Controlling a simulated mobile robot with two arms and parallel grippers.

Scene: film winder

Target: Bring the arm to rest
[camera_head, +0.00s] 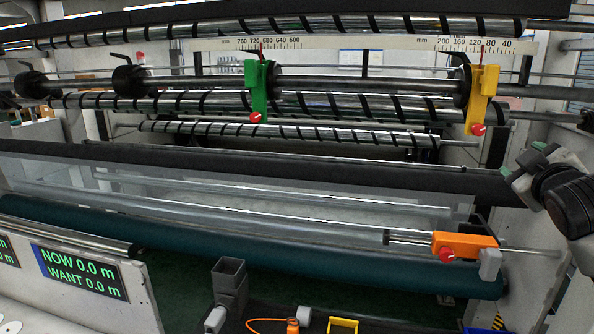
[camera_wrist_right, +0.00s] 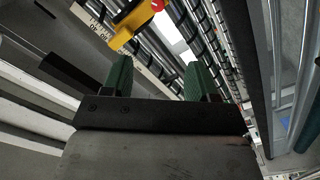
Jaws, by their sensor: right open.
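My right gripper (camera_head: 520,162) is at the right edge of the head view, beside the right end of the winder and its dark roller. In the right wrist view its two green fingers (camera_wrist_right: 157,78) stand apart with nothing between them. A yellow bracket with a red knob (camera_wrist_right: 130,24) shows beyond the fingers there. The same yellow bracket (camera_head: 483,95) is up and left of the gripper in the head view. My left gripper is in neither view.
The winder has striped rollers (camera_head: 330,104), a green bracket (camera_head: 257,88), clear film (camera_head: 250,196) and an orange holder (camera_head: 465,243) at lower right. A display (camera_head: 81,273) reads NOW 0.0 m, WANT 0.0 m. A dark square post (camera_head: 229,275) stands in front.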

